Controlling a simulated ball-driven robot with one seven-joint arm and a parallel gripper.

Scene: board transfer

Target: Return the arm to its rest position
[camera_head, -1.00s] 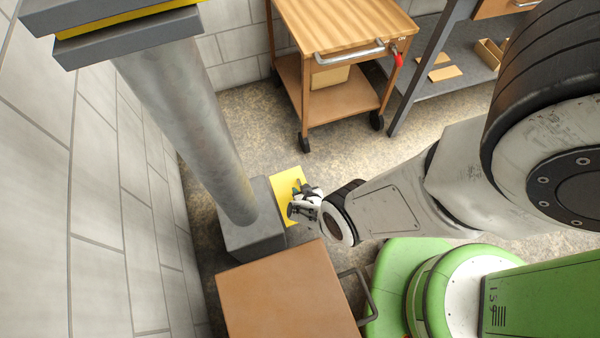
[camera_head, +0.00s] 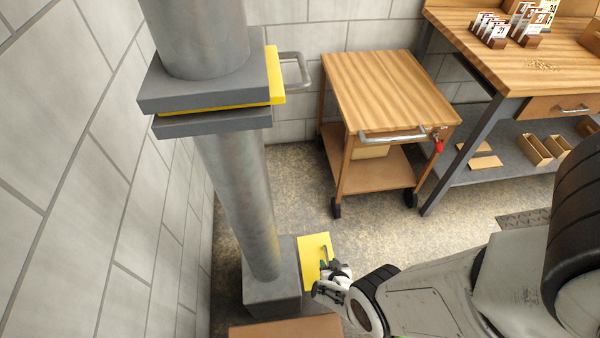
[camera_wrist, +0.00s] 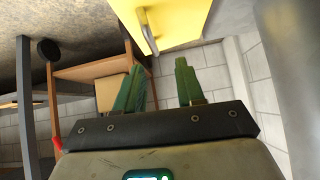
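My gripper (camera_head: 322,287) is at the lower middle of the head view, beside the lower yellow board (camera_head: 314,255), at its lower right corner in the picture. In the wrist view my gripper (camera_wrist: 161,72) has two green fingers standing apart with nothing between them. A yellow board with a metal handle (camera_wrist: 150,35) shows just beyond the fingertips in that view. I cannot tell whether the gripper touches it. Another yellow board (camera_head: 276,75) with a handle sits between the grey slabs on the column (camera_head: 240,190).
A wooden trolley (camera_head: 385,85) with a handle stands at the back. A workbench (camera_head: 500,70) with number cards is at the right. A brown box top (camera_head: 285,328) lies at the lower edge. Block walls (camera_head: 60,180) close off the left and back. The floor (camera_head: 370,240) before the trolley is clear.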

